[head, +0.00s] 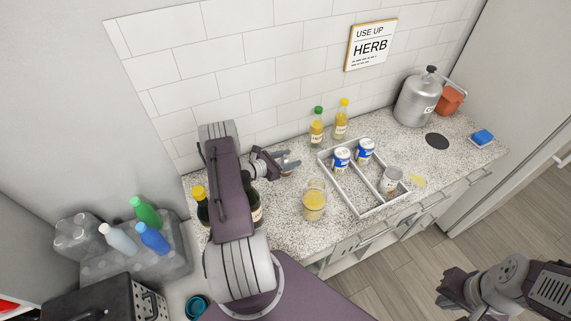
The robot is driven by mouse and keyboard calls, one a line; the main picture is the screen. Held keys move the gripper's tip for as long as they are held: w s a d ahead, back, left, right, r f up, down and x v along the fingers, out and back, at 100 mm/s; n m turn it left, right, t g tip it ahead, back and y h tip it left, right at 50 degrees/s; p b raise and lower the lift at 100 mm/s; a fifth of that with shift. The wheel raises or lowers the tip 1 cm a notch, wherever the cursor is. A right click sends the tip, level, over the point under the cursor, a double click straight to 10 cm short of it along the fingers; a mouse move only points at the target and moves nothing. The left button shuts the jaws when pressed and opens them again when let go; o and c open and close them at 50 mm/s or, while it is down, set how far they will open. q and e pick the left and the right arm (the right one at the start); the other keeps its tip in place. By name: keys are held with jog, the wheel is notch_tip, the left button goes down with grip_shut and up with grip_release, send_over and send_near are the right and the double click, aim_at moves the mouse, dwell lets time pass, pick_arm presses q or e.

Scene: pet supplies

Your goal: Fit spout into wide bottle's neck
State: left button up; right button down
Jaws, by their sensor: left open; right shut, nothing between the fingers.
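No spout can be made out for certain. I cannot tell which bottle is the wide one. A dark bottle with a yellow cap (200,204) stands left of my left arm. Another dark bottle (257,211) is partly hidden behind that arm. A glass jar with yellow contents (314,204) stands upright on the speckled counter, in front of my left gripper (289,163). That gripper is open over the counter, apart from the jar. My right gripper (447,293) is shut and empty, low at the right, over the floor and away from the counter.
A divided tray (358,198) holds cans (341,158). Two yellow-liquid bottles (316,132) stand by the wall. A steel canister (416,101), an orange container (451,100) and a blue box (482,138) are farther right. Coloured bottles (147,213) are at left.

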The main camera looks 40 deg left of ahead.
pick_arm(q)
jog(key=shift+w+d+f, duration=0.1)
jog(key=shift+w+f, duration=0.05)
jog(key=shift+w, duration=0.3)
grip_shut()
